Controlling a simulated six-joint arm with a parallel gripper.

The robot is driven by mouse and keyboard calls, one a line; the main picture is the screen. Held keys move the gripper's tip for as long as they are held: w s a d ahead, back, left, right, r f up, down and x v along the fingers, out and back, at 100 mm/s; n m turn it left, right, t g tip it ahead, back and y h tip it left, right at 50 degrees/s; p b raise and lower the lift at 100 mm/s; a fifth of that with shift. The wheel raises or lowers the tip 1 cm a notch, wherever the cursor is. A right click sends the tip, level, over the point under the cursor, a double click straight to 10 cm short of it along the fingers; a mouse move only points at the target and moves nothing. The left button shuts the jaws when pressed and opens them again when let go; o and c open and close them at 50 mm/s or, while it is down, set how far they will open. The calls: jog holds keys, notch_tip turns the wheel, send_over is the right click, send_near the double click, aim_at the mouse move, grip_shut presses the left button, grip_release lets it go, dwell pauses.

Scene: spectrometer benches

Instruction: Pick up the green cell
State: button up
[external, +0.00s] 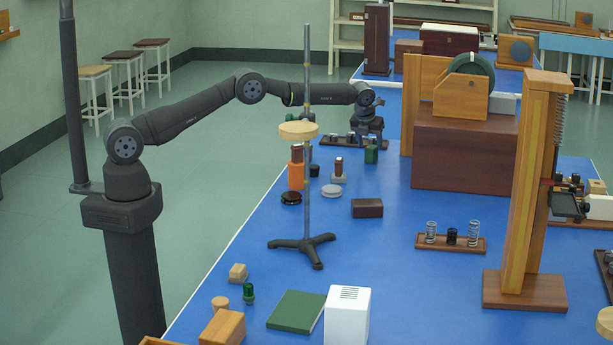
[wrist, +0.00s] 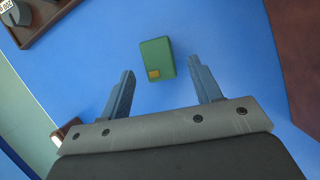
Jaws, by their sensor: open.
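The green cell (wrist: 157,60) is a small green block with a yellow-orange patch near one lower corner. In the wrist view it stands on the blue bench top, ahead of and between my open fingers. My gripper (wrist: 164,84) is open with nothing between its fingertips. In the external view the green cell (external: 371,153) is on the bench at the far end of my arm. My gripper (external: 369,140) is just above it there, and whether they touch cannot be told from that view.
A dark wooden tray (wrist: 38,22) with a round dark part lies at upper left in the wrist view. A brown block (wrist: 298,50) is at right. In the external view a stand with a tall rod (external: 307,190) is nearer the camera. Blue bench around the cell is clear.

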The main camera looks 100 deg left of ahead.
aim_at(370, 148)
jog(key=shift+d+x, duration=0.15)
jog(key=shift+x, duration=1.05)
jog(key=shift+d+x, duration=0.15)
jog(key=shift+x, duration=1)
jog(key=shift+s+f, duration=0.1)
jog(key=shift+f, duration=0.05)
jog(key=c, duration=1.1)
jog(key=shift+c, duration=0.2)
jog(key=shift+r, duration=0.2)
